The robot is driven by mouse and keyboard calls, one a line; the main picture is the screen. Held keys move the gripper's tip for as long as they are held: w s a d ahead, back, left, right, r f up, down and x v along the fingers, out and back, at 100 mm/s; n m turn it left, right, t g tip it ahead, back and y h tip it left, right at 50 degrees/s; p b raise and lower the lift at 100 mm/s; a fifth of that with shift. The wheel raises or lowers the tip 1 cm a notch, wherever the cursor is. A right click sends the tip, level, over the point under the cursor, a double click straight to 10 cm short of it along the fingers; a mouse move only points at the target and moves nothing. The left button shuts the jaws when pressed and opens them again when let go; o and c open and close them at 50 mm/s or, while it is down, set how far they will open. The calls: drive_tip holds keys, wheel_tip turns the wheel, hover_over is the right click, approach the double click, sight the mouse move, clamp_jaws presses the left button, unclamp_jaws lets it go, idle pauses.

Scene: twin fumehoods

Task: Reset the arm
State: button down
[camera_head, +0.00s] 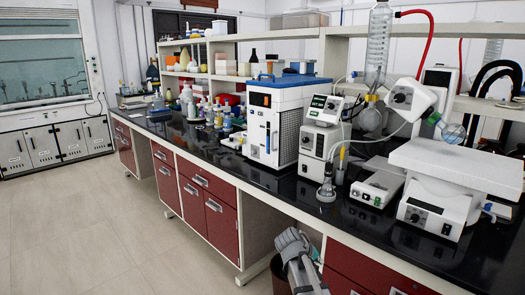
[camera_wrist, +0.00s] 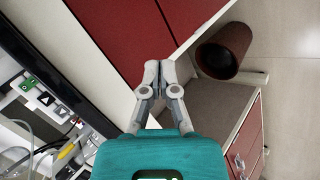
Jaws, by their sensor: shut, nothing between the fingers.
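My gripper (camera_wrist: 160,68) is shut and empty in the wrist view, its two fingertips touching. It hangs in front of the red cabinet fronts of the bench, and no object is between its fingers. In the head view a grey part of my arm (camera_head: 297,255) shows at the bottom, in front of the bench. The gripper's fingers cannot be made out there.
The black bench top (camera_head: 262,178) carries a blue-and-white instrument (camera_head: 285,115), a rotary evaporator (camera_head: 435,205) and several bottles (camera_head: 190,100). A dark red-brown bin (camera_wrist: 222,50) stands by the knee space. The floor (camera_head: 90,220) to the left is clear. A fumehood (camera_head: 45,75) stands at the far left.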

drive_tip(key=s+a+f+m+g+y, duration=0.15)
drive_tip(key=s+y, duration=0.25)
drive_tip(key=s, duration=0.5)
drive_tip(key=s+a+f+m+g+y, duration=0.1)
drive_tip(key=s+f+m+g+y, duration=0.2)
drive_tip(key=s, duration=0.7)
wheel_tip(320, 180, up, 14)
drive_tip(key=n+p, duration=0.1)
drive_tip(key=p, duration=1.3)
drive_tip(key=shift+w+d+y+p, duration=0.25)
drive_tip(key=shift+w+y+p, duration=0.05)
drive_tip(key=shift+w, duration=0.1)
drive_tip(key=shift+n+t, duration=0.25)
